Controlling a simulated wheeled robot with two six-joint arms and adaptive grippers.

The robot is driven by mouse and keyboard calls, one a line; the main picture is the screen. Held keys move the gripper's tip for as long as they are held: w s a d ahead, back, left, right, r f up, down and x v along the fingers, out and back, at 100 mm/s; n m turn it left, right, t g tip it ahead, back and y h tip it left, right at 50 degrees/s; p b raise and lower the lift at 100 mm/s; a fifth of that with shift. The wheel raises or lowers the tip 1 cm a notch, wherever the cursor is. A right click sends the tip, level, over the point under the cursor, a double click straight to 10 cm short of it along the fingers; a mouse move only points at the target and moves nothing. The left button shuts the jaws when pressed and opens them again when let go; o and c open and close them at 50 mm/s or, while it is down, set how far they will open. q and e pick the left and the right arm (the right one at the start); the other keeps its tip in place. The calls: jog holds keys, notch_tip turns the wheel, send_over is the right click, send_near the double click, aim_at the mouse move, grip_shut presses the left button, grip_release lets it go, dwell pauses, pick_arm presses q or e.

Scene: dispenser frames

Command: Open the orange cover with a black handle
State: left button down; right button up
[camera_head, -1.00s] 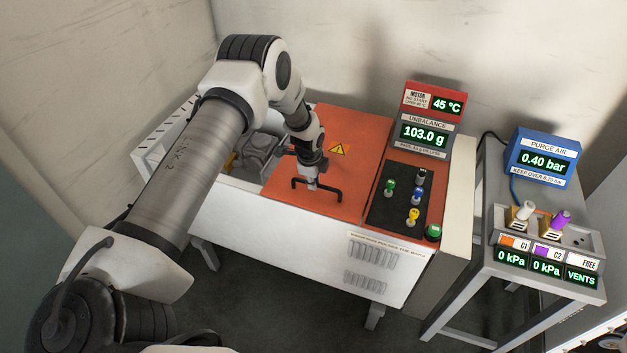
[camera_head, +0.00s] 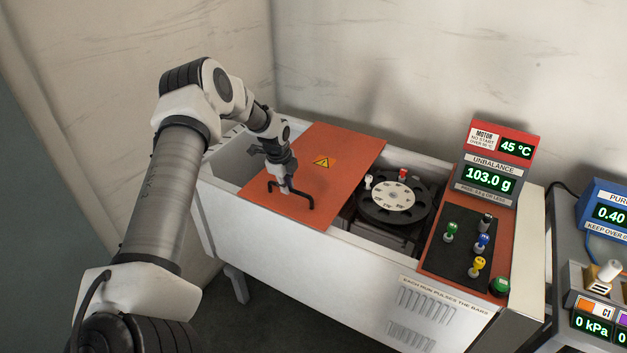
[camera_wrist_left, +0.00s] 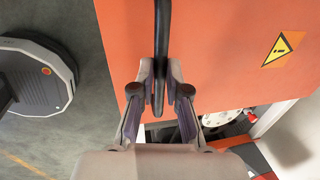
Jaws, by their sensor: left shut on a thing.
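The orange cover (camera_head: 330,155) lies flat over the left part of the white machine and carries a yellow warning triangle. Its black handle (camera_head: 306,197) stands near the cover's front edge. My left gripper (camera_head: 285,189) is shut on the handle; the left wrist view shows the black bar (camera_wrist_left: 160,55) between its two fingers (camera_wrist_left: 160,82). To the right of the cover the machine is open, showing a dark rotor with a white numbered dial (camera_head: 394,197). The rotor also shows partly in the left wrist view (camera_wrist_left: 222,117). My right gripper is not in view.
A black panel with coloured knobs (camera_head: 462,246) and a green button (camera_head: 500,285) are at the machine's right. A side table with a blue air display (camera_head: 609,209) is at the far right. Walls stand behind and left.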

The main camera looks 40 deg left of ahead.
aim_at(271, 182)
pick_arm(q)
jog(key=a+b, duration=0.1)
jog(key=a, duration=0.1)
jog(key=s+a+b, duration=0.1)
jog(key=a, duration=0.2)
jog(key=shift+s+a+f, duration=0.15)
jog(key=shift+a, duration=0.15)
jog(key=shift+s+a+r, duration=0.2)
jog(key=shift+a, duration=0.55)
jog(key=c, duration=1.2)
grip_release()
jog(key=r, duration=0.4)
jog(key=s+r, duration=0.1)
jog(key=r, duration=0.3)
jog(key=s+r, duration=0.1)
jog(key=r, duration=0.2)
jog(key=shift+s+d+r, duration=0.15)
jog(key=shift+d+r, duration=0.15)
jog(key=shift+r, duration=0.1)
